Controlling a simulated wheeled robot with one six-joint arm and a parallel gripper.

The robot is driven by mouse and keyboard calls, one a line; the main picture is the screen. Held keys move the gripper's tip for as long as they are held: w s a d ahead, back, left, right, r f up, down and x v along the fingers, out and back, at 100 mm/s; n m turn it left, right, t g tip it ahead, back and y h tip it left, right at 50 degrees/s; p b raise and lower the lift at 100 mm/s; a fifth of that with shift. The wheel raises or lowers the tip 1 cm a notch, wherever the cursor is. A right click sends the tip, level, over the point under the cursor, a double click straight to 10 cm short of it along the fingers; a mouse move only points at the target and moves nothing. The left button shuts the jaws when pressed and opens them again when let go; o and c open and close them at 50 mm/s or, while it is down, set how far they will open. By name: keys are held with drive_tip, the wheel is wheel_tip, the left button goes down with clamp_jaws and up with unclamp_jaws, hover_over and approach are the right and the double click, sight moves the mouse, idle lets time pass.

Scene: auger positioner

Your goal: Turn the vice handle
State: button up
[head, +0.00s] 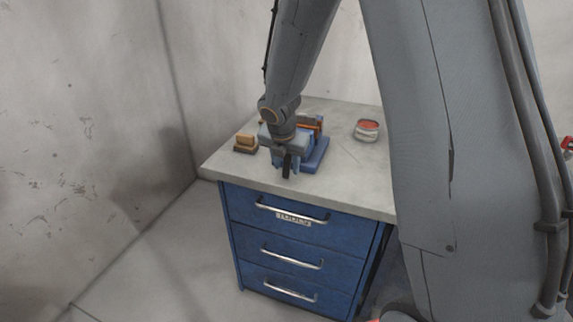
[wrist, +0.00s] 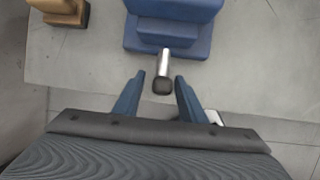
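The blue vice (head: 316,152) stands on the grey workbench top, partly hidden behind my gripper in the head view. In the wrist view the vice body (wrist: 172,32) is at the top. Its handle (wrist: 163,72), a short metal rod with a dark end, points down toward my gripper. My gripper (wrist: 160,82) is open, with one blue finger on each side of the handle's dark end. Gaps show between the fingers and the handle. In the head view my gripper (head: 286,166) is at the front of the vice.
The workbench (head: 345,188) has a blue drawer cabinet (head: 290,245) with silver handles below. A wooden block (head: 245,143) sits left of the vice; it also shows in the wrist view (wrist: 62,10). A red and white tin (head: 367,130) stands to the right. Walls stand behind and left.

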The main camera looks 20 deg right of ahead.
clamp_jaws()
drive_tip(key=shift+s+d+t+y+p, duration=0.1)
drive_tip(key=shift+d+t+y+p, duration=0.05)
drive_tip(key=shift+t+y+p, duration=0.5)
drive_tip(key=shift+m+t+y, duration=0.4)
drive_tip(key=shift+t+y, duration=0.05)
drive_tip(key=shift+y, duration=0.2)
drive_tip(key=t+y+b, duration=0.2)
drive_tip(key=b, duration=0.1)
drive_tip(key=shift+d+f+m+y+b, duration=0.1)
drive_tip(key=shift+f+m+y+b, duration=0.2)
drive_tip(key=shift+m, duration=0.1)
drive_tip(key=shift+r+t+y+b, duration=0.15)
drive_tip(key=shift+t+y+b, duration=0.35)
drive_tip(key=shift+b, duration=0.25)
drive_tip(key=shift+r, duration=0.1)
